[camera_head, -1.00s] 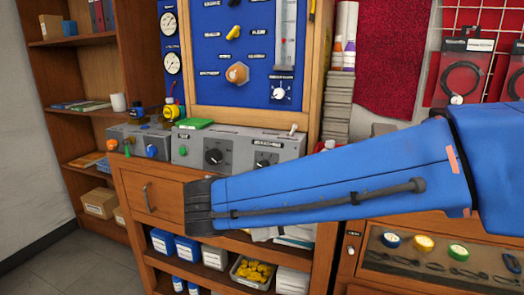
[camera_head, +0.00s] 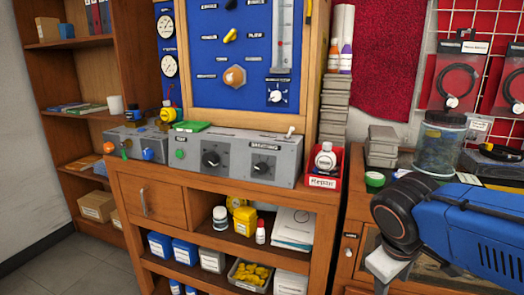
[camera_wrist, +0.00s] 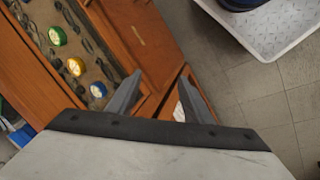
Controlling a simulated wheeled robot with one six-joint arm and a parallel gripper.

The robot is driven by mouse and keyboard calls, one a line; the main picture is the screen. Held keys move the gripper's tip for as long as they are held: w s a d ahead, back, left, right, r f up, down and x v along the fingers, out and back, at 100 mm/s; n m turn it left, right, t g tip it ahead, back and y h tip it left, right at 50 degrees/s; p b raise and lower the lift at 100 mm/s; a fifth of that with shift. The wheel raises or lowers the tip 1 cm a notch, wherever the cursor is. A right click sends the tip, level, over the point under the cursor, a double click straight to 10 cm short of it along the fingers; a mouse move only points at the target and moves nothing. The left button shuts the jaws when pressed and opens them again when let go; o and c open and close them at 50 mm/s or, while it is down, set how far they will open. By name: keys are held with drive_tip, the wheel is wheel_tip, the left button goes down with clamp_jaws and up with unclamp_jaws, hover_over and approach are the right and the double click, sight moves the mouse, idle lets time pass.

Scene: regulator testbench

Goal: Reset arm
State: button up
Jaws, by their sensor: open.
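My blue arm comes in from the right in the head view, bent at a dark joint over the right-hand workbench. My gripper (camera_wrist: 156,95) shows in the wrist view with its two grey fingers apart and nothing between them. It points down past the front of the wooden bench towards the floor. The fingers are not clearly visible in the head view. The regulator testbench (camera_head: 232,155) stands at the left centre with grey dial boxes and a blue gauge panel (camera_head: 232,85) above.
A red Repair bin (camera_head: 322,181) holds a white-capped bottle beside the dial boxes. A jar (camera_head: 440,140) stands on the right bench behind my arm. A grey treadplate surface (camera_wrist: 275,30) lies at the upper right in the wrist view. Grey floor tiles (camera_wrist: 235,75) are clear beside the bench.

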drive_tip(key=shift+s+d+f+m+t+y, duration=0.1)
drive_tip(key=shift+s+f+m+t+y, duration=0.3)
drive_tip(key=shift+s+m, duration=0.45)
drive_tip(key=shift+s+d+f+m+t+y, duration=0.1)
drive_tip(key=shift+s+f+m+t+y, duration=0.15)
drive_tip(key=shift+s+m+y, duration=0.55)
drive_tip(key=shift+s+d+f+m+t+y, duration=0.15)
drive_tip(key=shift+s+f+m+t, duration=0.25)
drive_tip(key=shift+m, duration=0.75)
